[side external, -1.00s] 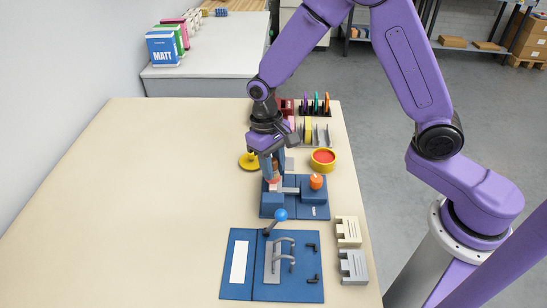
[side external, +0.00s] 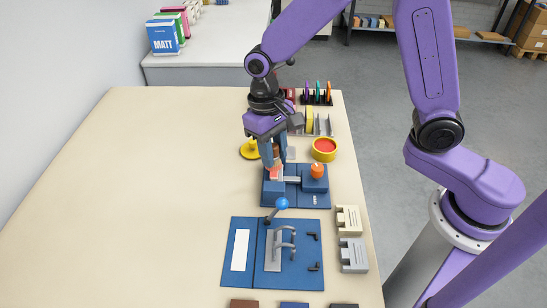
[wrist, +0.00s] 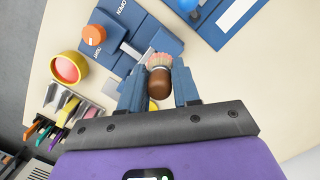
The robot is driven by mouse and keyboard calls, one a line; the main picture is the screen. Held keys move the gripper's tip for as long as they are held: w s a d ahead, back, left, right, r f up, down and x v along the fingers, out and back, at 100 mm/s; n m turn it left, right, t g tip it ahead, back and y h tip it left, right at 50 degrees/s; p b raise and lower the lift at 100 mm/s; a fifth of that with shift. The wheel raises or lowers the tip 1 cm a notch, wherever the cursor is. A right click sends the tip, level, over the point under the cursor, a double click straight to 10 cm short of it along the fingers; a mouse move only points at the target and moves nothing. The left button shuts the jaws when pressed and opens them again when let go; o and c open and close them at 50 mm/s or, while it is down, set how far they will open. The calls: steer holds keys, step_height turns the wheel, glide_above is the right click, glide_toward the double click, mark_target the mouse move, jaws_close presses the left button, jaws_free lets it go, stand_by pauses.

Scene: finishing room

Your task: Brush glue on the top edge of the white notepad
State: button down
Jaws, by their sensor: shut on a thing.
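My gripper (side external: 272,155) is shut on a brush, its fingers on either side of the brown handle (wrist: 160,84). The brush's pink-red bristles (wrist: 160,61) point down beside the blue clamp fixture (side external: 313,199); they also show below the fingers in the side view (side external: 275,172). Across the middle of the fixture is a pale strip (side external: 291,180), which may be the notepad's edge; it is pale in the wrist view too (wrist: 132,50). I cannot tell whether the bristles touch it. An orange knob (side external: 317,170) tops the fixture.
A yellow pot with red contents (side external: 324,150) stands right of my gripper. A yellow disc (side external: 250,151) lies to its left. A blue board with a white rectangle (side external: 240,250) and a blue-ball lever (side external: 281,204) is in front. The left table half (side external: 150,200) is clear.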

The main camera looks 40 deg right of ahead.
steer(key=shift+r, duration=1.45)
